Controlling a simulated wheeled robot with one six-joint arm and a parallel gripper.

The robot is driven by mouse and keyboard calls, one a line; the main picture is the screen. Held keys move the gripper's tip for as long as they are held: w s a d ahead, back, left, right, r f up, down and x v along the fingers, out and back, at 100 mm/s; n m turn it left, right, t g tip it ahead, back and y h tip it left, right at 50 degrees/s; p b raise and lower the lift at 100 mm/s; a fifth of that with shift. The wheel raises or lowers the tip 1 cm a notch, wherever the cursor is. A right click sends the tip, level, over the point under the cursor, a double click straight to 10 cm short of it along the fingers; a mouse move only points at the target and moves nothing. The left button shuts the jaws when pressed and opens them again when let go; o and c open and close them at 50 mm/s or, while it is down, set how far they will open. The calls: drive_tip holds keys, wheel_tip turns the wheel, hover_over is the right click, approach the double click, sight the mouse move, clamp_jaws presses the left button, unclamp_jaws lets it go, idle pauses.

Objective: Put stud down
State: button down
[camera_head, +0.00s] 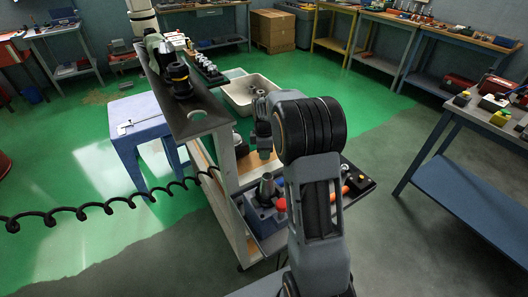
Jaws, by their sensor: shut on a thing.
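My gripper (264,154) points down over the cart's lower right part, left of my arm's large black joint. It is shut on the stud, which is too small and too shadowed to make out. Below it, a grey tapered tool holder (266,187) stands upright in a blue block (264,216) on the cart's lower shelf. The gripper is above this holder in the picture, and I cannot tell the exact gap.
The cart's upper shelf (200,122) carries a black tool holder (181,82). A row of metal parts (208,68) and a pale bin (236,96) lie behind. A blue stool (145,112) stands left. A coiled black cable (120,202) crosses in front. A blue workbench (470,185) stands right.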

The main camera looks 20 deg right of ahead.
drive_tip(key=shift+f, duration=0.1)
drive_tip(key=c, duration=1)
unclamp_jaws()
wheel_tip(320, 180, up, 12)
drive_tip(key=shift+r, duration=0.2)
